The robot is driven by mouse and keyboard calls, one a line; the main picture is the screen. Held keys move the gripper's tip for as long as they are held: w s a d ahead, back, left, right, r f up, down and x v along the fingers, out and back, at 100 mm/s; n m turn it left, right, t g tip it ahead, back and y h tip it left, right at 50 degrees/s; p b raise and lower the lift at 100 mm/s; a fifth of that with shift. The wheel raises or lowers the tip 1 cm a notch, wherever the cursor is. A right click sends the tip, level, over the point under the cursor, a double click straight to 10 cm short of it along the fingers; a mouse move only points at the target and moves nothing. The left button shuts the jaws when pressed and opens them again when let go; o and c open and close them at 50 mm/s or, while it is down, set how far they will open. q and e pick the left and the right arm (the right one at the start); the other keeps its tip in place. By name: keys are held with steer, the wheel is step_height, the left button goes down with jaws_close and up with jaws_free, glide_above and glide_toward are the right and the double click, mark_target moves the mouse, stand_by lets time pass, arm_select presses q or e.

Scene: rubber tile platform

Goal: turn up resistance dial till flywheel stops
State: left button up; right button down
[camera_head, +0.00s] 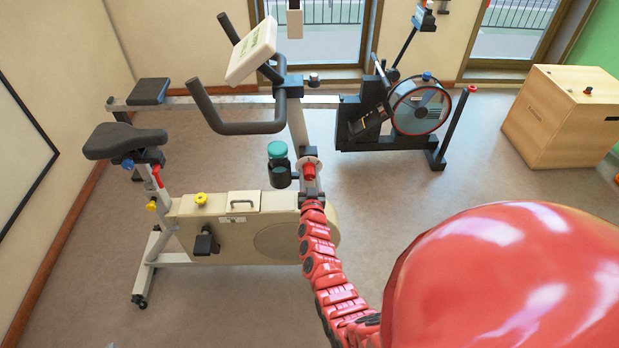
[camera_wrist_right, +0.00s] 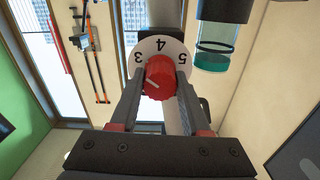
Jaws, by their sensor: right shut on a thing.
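The resistance dial is a red knob (camera_wrist_right: 160,79) with a short white mark, in front of a white scale plate (camera_wrist_right: 150,47) showing 3, 4 and 5. My right gripper (camera_wrist_right: 162,84) is shut on the knob, one finger on each side. In the head view the red dial (camera_head: 309,172) sits on the exercise bike's post, with my red right arm reaching up to it. A round cover (camera_head: 283,241) shows at the bike's front; whether a flywheel turns there cannot be told. My left gripper is out of view.
The bike's handlebar (camera_head: 240,127) and console (camera_head: 251,50) are above. A rowing machine (camera_head: 420,106) stands behind, and a wooden box (camera_head: 562,118) at the right.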

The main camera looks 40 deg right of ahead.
steer(key=m+b, duration=0.3)
steer(key=m, duration=0.2)
steer(key=shift+f, duration=0.2)
steer(key=m+b, duration=0.1)
steer(key=m, duration=0.2)
steer(key=shift+r+b, duration=0.1)
steer(key=shift+b, duration=0.3)
steer(key=shift+r+m+b, duration=0.1)
steer(key=shift+m+b, duration=0.35)
steer(key=shift+m, duration=0.65)
steer(key=shift+c, duration=1.9)
jaws_free()
